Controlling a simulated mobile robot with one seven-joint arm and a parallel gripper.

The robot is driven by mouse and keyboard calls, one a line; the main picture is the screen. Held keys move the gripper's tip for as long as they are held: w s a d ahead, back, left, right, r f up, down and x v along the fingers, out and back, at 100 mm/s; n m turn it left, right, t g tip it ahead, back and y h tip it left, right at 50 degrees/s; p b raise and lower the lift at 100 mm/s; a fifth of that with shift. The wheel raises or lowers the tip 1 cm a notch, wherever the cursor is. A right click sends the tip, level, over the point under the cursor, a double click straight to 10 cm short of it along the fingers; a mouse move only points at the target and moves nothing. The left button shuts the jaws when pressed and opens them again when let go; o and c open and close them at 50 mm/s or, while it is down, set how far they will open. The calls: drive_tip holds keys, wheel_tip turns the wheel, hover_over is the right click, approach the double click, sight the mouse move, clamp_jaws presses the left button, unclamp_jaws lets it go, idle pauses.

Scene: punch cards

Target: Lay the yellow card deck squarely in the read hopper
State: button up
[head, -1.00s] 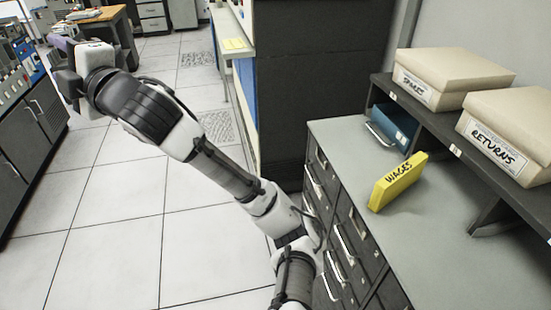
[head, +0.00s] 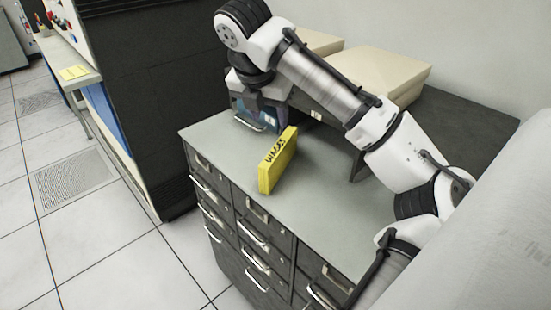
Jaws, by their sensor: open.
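The yellow card deck (head: 278,163), marked WAGES, appears to stand on its edge on the grey top of a drawer cabinet (head: 215,139), apart from other things. My gripper (head: 266,110) points down, open and empty, just beyond the deck in the picture, in front of a blue object (head: 243,117) with a metal handle. The gripper looks apart from the deck, but its exact height is hard to judge. I cannot pick out the read hopper in this view.
Beige boxes (head: 385,75) sit on a dark raised shelf (head: 470,125) behind my arm. A tall dark machine (head: 135,110) stands left of the cabinet, with a shelf bearing yellow cards (head: 74,72). Tiled floor (head: 100,245) is clear at the lower left.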

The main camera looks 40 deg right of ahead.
sight(279, 145)
drive_tip(key=p+x, duration=0.1)
drive_tip(key=x, duration=0.6)
drive_tip(key=p+x, duration=0.2)
drive_tip(key=x, duration=0.5)
drive_tip(key=shift+s, duration=0.25)
drive_tip(key=shift+r, duration=0.15)
clamp_jaws()
